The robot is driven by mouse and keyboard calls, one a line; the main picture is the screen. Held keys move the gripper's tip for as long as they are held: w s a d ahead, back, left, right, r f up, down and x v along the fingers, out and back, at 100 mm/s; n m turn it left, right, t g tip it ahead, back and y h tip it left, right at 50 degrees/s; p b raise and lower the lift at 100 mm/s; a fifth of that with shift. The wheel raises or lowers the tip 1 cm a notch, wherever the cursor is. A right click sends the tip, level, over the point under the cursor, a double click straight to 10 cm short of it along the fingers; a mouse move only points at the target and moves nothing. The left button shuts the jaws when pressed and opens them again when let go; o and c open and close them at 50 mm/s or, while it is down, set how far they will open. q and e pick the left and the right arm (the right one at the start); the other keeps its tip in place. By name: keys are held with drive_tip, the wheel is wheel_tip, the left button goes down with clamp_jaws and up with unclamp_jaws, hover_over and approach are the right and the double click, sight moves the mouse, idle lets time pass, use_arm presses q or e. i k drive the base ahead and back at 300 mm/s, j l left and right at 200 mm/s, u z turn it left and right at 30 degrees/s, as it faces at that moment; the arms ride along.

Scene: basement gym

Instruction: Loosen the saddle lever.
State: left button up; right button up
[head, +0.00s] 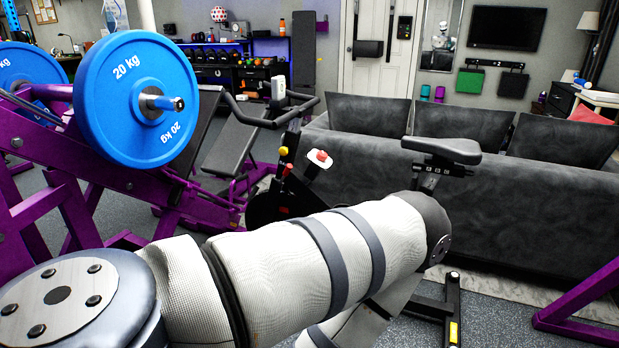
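An exercise bike stands ahead, with its dark saddle (443,150) at the right and its handlebars (272,112) at the left. The saddle sits on a short post (430,181) whose lower part is hidden behind my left arm. I cannot make out a saddle lever; that area below the saddle is covered by the arm. A red knob on a white plate (318,159) and a yellow knob (283,151) show near the front of the bike. My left arm crosses the bike's middle from the left, its elbow bend just below the saddle. Neither gripper is visible.
A grey sofa (500,215) stands close behind the bike. A purple weight machine (75,200) with a blue 20 kg plate (125,95) fills the left.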

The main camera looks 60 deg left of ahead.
sight(414, 183)
drive_tip(key=u, duration=1.2)
